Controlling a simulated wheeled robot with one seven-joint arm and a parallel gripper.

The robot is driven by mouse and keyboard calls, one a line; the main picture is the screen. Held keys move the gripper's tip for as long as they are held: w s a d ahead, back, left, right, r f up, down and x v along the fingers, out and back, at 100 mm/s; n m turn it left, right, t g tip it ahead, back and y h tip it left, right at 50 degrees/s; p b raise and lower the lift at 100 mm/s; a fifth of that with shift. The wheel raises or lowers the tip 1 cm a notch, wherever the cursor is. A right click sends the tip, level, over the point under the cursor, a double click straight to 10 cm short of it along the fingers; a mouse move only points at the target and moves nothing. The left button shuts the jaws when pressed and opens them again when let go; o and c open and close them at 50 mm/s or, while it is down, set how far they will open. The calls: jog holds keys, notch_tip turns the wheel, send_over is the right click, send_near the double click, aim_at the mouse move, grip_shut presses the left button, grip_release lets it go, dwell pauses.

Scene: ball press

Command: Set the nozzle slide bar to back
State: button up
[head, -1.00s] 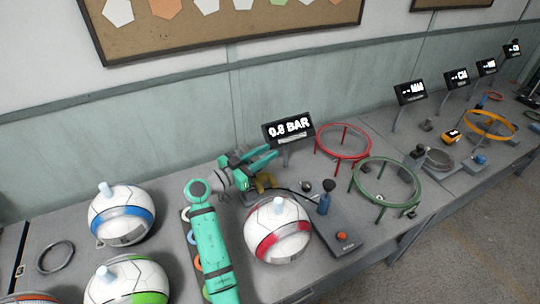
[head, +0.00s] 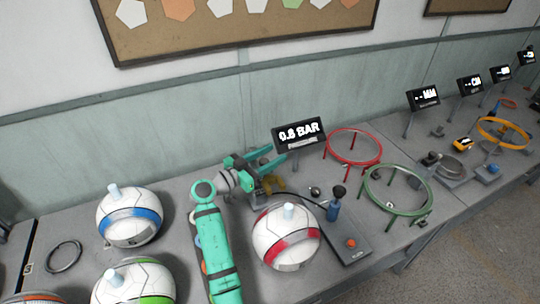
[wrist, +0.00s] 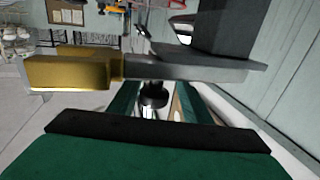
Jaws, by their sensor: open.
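A yellow-brass block (wrist: 68,72) on a grey bar (wrist: 185,68) crosses the upper part of the wrist view; this looks like the nozzle slide bar. In the head view a yellow part (head: 273,184) shows just below and in front of my gripper (head: 275,160), partly hidden by it. My gripper is open, its green fingers apart and pointing right, below the pressure display. In the wrist view the fingers (wrist: 152,105) reach away with nothing clearly between them. I cannot tell whether they touch the bar.
The pressure display (head: 298,133) reads 0.8 BAR behind the gripper. A red-and-white ball (head: 286,237) sits close in front. Blue-banded (head: 130,216) and green-banded balls (head: 133,284) are left.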

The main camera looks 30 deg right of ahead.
jog(key=s+a, duration=0.1)
jog(key=a, duration=0.9)
jog(key=shift+a, duration=0.3)
jog(key=shift+s, duration=0.1)
